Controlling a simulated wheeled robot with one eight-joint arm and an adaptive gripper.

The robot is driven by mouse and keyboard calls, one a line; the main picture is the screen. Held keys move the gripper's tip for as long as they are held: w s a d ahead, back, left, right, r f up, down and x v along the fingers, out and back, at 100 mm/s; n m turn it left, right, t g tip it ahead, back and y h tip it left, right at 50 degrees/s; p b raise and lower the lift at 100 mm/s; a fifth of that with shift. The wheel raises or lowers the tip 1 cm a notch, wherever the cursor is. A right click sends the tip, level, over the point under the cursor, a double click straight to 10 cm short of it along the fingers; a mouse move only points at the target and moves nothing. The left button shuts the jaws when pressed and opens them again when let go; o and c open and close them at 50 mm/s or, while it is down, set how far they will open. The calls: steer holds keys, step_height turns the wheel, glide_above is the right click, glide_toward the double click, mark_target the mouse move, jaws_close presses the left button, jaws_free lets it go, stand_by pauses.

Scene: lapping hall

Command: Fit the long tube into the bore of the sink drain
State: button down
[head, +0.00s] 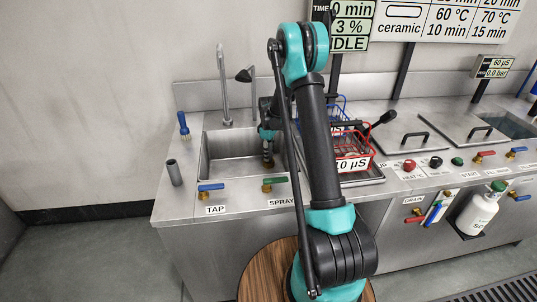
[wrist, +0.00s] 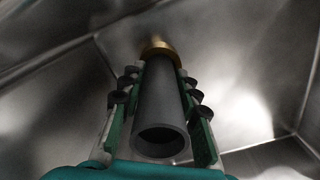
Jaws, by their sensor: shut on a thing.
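My gripper (wrist: 160,82) is shut on a dark grey hollow tube (wrist: 158,105), its green-lined fingers on both sides of it. The tube's open near end faces the wrist camera. A brass ring, which looks like the sink drain (wrist: 158,45), shows at the tube's far end. The tube lines up with it, but I cannot tell whether its end is inside the bore or just against it. In the head view my gripper (head: 267,152) is down inside the steel sink (head: 222,158), and the tube is too small to make out there.
Another grey tube (head: 174,173) stands upright on the counter left of the sink. A blue-handled brush (head: 184,127) and a tall faucet (head: 222,85) are behind it. A red wire basket (head: 351,150) stands right of the sink. Steel sink walls surround my gripper.

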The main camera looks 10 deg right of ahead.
steer(key=shift+f, duration=0.15)
steer(key=c, duration=1.1)
jaws_free()
step_height(320, 180, up, 12)
steer(key=shift+r, duration=0.15)
steer(key=shift+s, duration=0.1)
